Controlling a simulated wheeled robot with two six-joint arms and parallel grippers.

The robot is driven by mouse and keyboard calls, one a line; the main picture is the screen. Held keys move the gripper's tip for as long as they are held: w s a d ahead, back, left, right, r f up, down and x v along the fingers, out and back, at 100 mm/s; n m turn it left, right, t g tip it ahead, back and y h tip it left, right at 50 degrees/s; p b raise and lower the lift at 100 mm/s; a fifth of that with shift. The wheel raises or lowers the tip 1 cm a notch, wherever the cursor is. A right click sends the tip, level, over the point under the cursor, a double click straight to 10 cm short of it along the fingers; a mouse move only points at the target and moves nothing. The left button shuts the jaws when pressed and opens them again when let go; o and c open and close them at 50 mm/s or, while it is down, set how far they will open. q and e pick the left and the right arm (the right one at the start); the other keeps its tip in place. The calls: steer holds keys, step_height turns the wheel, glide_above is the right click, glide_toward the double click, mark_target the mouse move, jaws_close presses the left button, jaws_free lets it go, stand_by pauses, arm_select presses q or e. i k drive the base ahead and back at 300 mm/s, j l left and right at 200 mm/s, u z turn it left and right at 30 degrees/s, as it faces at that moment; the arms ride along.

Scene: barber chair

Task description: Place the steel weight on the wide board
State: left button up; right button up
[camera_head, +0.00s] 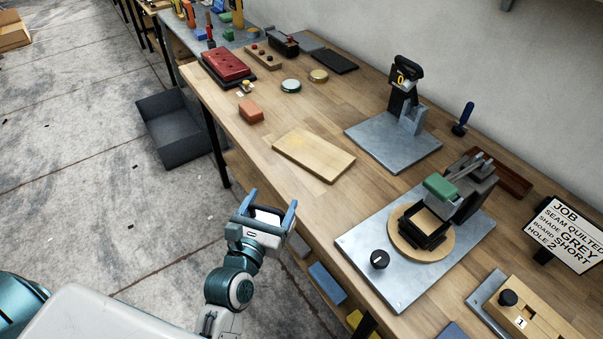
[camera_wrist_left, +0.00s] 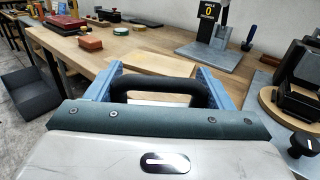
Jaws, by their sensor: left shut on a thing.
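My left gripper (camera_head: 267,212) is off the front edge of the bench, its blue fingers shut on a pale thing with a dark arched part. I take this to be the steel weight (camera_head: 268,215); most of it is hidden, and its dark arch shows between the fingers in the left wrist view (camera_wrist_left: 157,88). A pale wooden board (camera_head: 313,155), which looks like the wide board, lies flat and bare on the bench. It is beyond the gripper, up and to the right, and apart from it. My right gripper is not in view.
An orange block (camera_head: 251,111) lies left of the board. A steel plate with a black stand (camera_head: 393,140) is behind it. A clamp fixture with a round wooden disc (camera_head: 420,238) stands to the right. A grey bin (camera_head: 176,128) is on the floor at left.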

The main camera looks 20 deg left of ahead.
mark_target(330, 167)
steer(key=j+z, duration=0.15)
steer(key=z, duration=0.7)
steer(key=j+z, duration=0.45)
steer(key=j, duration=0.35)
steer(key=j+z, duration=0.45)
steer(key=j, duration=0.35)
steer(key=k+j, duration=0.1)
steer(key=j, duration=0.2)
steer(key=k+j, duration=0.1)
steer(key=j, duration=0.5)
steer(key=k+z, duration=0.05)
